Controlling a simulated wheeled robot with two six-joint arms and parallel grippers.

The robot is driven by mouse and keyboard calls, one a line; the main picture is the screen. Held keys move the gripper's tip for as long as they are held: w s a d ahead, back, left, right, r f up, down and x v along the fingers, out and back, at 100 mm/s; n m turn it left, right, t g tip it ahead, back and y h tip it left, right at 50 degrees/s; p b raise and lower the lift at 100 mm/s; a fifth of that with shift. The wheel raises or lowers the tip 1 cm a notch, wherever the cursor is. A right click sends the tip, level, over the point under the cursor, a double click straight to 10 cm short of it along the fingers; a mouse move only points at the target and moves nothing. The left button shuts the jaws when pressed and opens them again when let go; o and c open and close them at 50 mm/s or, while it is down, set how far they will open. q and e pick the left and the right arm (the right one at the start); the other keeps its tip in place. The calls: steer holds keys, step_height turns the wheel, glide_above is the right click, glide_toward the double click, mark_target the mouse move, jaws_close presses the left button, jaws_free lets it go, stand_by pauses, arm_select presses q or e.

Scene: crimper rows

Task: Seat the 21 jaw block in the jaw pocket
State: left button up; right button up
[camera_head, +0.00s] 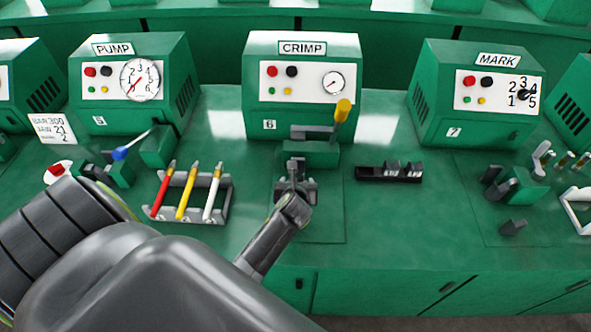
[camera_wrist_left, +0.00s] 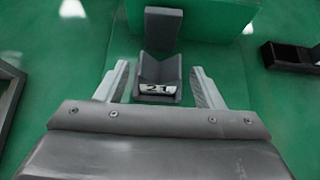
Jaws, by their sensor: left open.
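The 21 jaw block (camera_wrist_left: 158,90) is a dark grey block with a notched top and a white label reading 21. In the wrist view it stands upright between the two fingers of my left gripper (camera_wrist_left: 160,88), with a small gap on each side. In the head view my left gripper (camera_head: 296,190) is low over the bench in front of the CRIMP machine (camera_head: 302,120). It is open and hides most of the block there. A dark upper jaw (camera_wrist_left: 163,24) is just beyond the block. The jaw pocket is hidden, so I cannot tell how deep the block sits.
A dark rack (camera_head: 372,174) with more jaw blocks lies right of the gripper. A grey rack (camera_head: 190,215) with red, yellow and white handled tools stands to the left. A yellow-knobbed lever (camera_head: 342,112) rises behind the gripper.

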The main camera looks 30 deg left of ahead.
arm_select(q)
steer(key=v, duration=0.9)
steer(key=shift+s+r, duration=0.2)
steer(key=shift+r, duration=0.05)
steer(key=shift+d+f, duration=0.1)
steer(key=shift+d, duration=0.05)
